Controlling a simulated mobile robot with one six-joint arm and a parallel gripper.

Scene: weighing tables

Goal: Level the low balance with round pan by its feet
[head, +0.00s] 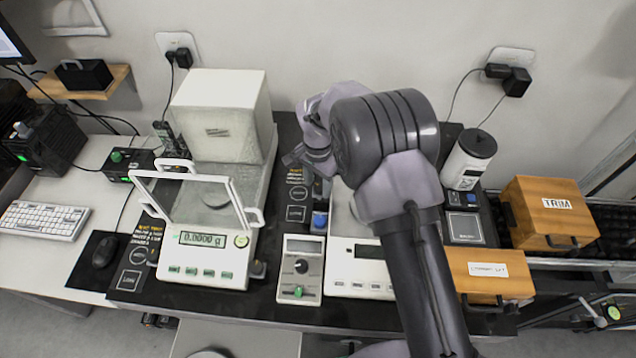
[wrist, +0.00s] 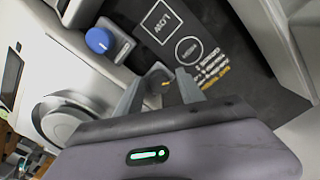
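The low balance (head: 358,280) stands right of centre in the head view, its display and buttons at the front; my arm covers much of it. Its round pan (wrist: 62,118) shows at the left of the wrist view. My gripper (head: 298,158) is by the balance's back left in the head view. In the wrist view my gripper (wrist: 160,84) has its two fingers apart. A dark round knob, seemingly a foot (wrist: 157,76), lies between or just beyond the fingertips; contact cannot be told. The level bubble cannot be made out.
A blue knob (wrist: 98,40) sits close to the fingers; a blue-topped item (head: 319,221) stands left of the balance. A control box (head: 302,262) is in front. A taller balance with glass shield (head: 207,250) stands left. Wooden boxes (head: 548,215) are at right.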

